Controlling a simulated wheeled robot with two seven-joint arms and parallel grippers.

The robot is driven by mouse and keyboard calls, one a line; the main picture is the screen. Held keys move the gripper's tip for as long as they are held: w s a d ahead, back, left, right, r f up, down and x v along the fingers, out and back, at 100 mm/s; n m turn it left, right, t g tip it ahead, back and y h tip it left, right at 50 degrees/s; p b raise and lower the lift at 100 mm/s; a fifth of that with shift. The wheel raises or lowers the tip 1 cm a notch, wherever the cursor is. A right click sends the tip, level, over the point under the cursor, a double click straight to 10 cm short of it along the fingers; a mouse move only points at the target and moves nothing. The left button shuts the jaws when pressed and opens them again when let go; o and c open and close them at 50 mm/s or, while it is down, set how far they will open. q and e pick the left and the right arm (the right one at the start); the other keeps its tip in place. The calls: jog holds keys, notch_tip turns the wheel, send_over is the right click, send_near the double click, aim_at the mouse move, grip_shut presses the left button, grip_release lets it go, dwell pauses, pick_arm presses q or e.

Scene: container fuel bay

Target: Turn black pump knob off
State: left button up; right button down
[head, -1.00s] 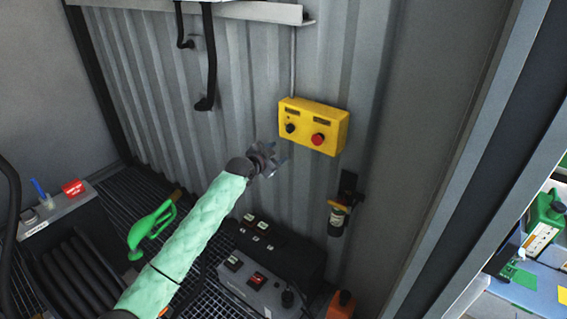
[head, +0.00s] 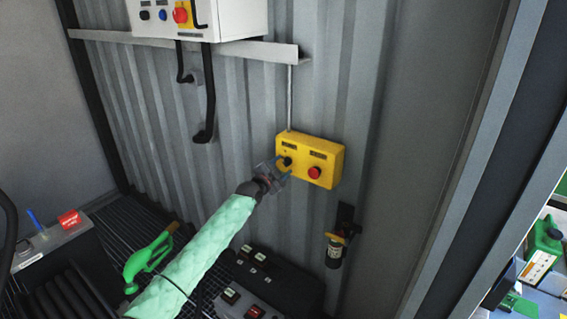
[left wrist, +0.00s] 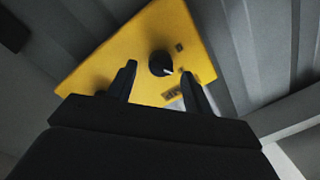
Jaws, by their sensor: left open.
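The yellow control box (head: 325,155) is fixed to the corrugated wall, with a black knob on its left and a red button (head: 315,172) on its right. The black pump knob (head: 286,161) shows just past my left gripper (head: 276,168), which is close to the box's left side. The fingers are open and apart, and hold nothing. I cannot tell whether they touch the knob. My right gripper does not show.
A white panel (head: 228,18) with a red switch sits above left on a ledge. A black hose hangs under it. A green fuel nozzle (head: 148,262) and dark boxes (head: 275,283) are below.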

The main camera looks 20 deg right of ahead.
pick_arm(q)
jog(key=shift+w+d, duration=0.5)
jog(key=shift+w, duration=0.05)
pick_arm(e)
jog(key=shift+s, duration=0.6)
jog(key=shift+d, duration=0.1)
pick_arm(q)
jog(key=c, duration=1)
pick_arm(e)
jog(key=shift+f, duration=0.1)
